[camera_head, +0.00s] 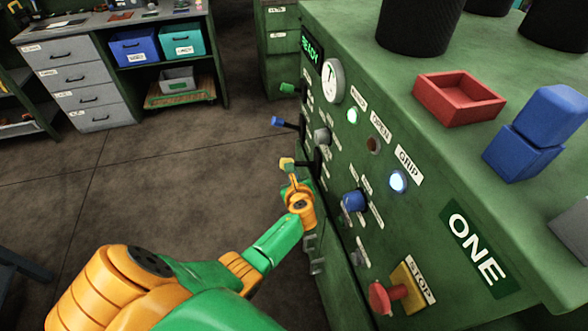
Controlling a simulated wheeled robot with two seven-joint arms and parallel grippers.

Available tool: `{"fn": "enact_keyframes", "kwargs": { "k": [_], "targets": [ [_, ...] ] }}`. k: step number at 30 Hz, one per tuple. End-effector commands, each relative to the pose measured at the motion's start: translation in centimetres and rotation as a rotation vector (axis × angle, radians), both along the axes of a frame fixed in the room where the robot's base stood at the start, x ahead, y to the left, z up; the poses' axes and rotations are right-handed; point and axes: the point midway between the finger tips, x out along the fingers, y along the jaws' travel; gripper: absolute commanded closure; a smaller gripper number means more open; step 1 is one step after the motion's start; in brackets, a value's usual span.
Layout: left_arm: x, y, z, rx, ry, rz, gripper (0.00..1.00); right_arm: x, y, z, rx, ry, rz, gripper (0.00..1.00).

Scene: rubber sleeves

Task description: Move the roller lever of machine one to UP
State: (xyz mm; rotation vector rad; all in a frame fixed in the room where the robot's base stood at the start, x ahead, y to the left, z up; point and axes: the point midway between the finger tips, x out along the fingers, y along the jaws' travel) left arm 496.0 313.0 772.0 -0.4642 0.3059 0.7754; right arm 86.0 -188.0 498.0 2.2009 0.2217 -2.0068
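Machine one (455,185) is the green cabinet on the right, with "ONE" on its face. Three levers stick out leftward from its panel: a green-tipped lever (287,88), a blue-tipped lever (283,122) and a yellow-tipped lever (286,162). Their labels are too small to read, so I cannot tell which is the roller lever. My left gripper (292,183) is just below the yellow tip, close to it. Whether it touches the lever, and whether its fingers are open, I cannot tell. My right gripper is out of view.
The panel also holds a gauge (333,80), a blue knob (354,200) and a red stop button (386,296). A red tray (459,97) and blue blocks (523,150) sit on top. Open floor (170,190) lies left of the machine; a drawer bench (82,85) stands behind.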

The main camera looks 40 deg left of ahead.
Motion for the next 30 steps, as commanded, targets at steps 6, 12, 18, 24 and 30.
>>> {"fn": "enact_keyframes", "kwargs": {
  "k": [6, 12, 18, 24, 30],
  "targets": [
    [0.1, 0.0, 0.4, 0.039, 0.046, 0.000, 1.00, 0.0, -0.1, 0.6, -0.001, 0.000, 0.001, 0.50],
    [0.1, 0.0, 0.7, 0.038, 0.044, 0.000, 1.00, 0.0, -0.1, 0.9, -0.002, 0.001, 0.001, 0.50],
    [0.1, 0.0, 1.7, 0.037, 0.044, 0.000, 1.00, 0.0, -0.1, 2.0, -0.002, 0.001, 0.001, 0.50],
    [0.1, 0.0, 2.1, 0.037, 0.044, 0.000, 1.00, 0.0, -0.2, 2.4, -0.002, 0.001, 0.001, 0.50],
    [0.1, 0.0, 2.0, 0.038, 0.043, 0.000, 1.00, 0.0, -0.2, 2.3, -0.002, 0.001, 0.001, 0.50]
  ]
}}
